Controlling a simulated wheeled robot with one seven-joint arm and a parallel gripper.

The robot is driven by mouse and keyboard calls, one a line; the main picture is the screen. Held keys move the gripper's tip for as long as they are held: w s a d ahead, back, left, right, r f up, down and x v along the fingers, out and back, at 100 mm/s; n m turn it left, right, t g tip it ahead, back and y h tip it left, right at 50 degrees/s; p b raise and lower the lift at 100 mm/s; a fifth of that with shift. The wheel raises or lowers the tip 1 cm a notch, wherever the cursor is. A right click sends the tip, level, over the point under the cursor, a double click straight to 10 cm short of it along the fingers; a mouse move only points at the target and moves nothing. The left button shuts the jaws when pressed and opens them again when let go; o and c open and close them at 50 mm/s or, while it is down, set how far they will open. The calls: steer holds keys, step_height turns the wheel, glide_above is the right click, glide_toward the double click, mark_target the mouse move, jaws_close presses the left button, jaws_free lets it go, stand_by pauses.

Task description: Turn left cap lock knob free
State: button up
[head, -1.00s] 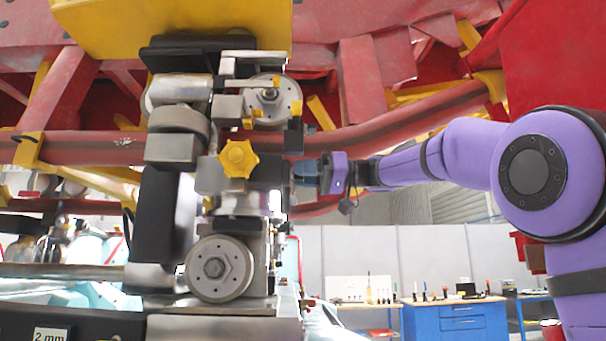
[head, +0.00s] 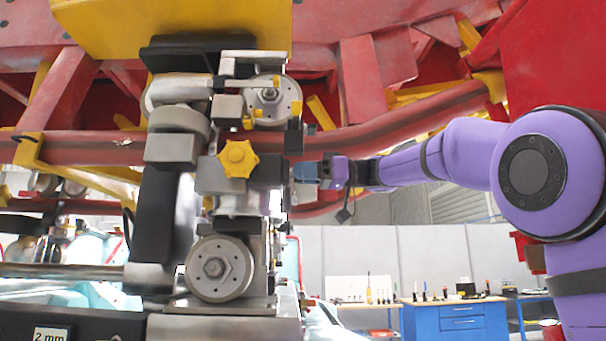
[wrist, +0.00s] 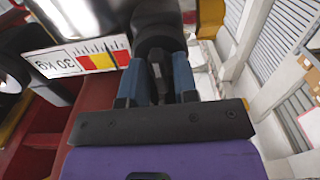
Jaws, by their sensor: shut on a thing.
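In the wrist view, my gripper (wrist: 157,85) has its two blue fingers closed around a narrow dark part in front of a round black piece (wrist: 158,32). This looks like the lock knob; its face is partly hidden by the fingers. In the head view, my gripper (head: 305,172) reaches in from the right, at the right side of the grey metal wheel assembly (head: 225,205). The held part is hidden there behind the fingers and metal. A yellow star-shaped knob (head: 238,158) faces the camera on the assembly, left of my gripper and apart from it.
A red rail (head: 400,118) runs just above my gripper. Wheels (head: 217,268) sit on the assembly. A blue workbench (head: 455,320) stands far behind.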

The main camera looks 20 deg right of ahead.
steer(key=shift+f, duration=0.1)
steer(key=o, duration=0.6)
steer(key=shift+o, duration=0.2)
steer(key=v, duration=1.1)
steer(key=shift+a, duration=0.1)
steer(key=s+a+f+m+h, duration=0.3)
steer(key=s+f+m+h, duration=0.15)
steer(key=f, duration=0.55)
steer(key=s+a+f+m+h, duration=0.4)
steer(key=s+f+m, duration=0.2)
steer(key=f, duration=0.3)
steer(key=s+d+f+m+h, duration=0.1)
steer(key=s+f+m+h, duration=0.1)
steer(key=s+f+h, duration=0.2)
steer(key=s+d+f+m+h, duration=0.2)
steer(key=s+f+h, duration=0.2)
steer(key=s+f, duration=0.7)
step_height(320, 180, down, 8)
steer(key=shift+s+d+f+h, duration=0.1)
steer(key=shift+s+d+h, duration=0.1)
steer(key=shift+d+h, duration=0.15)
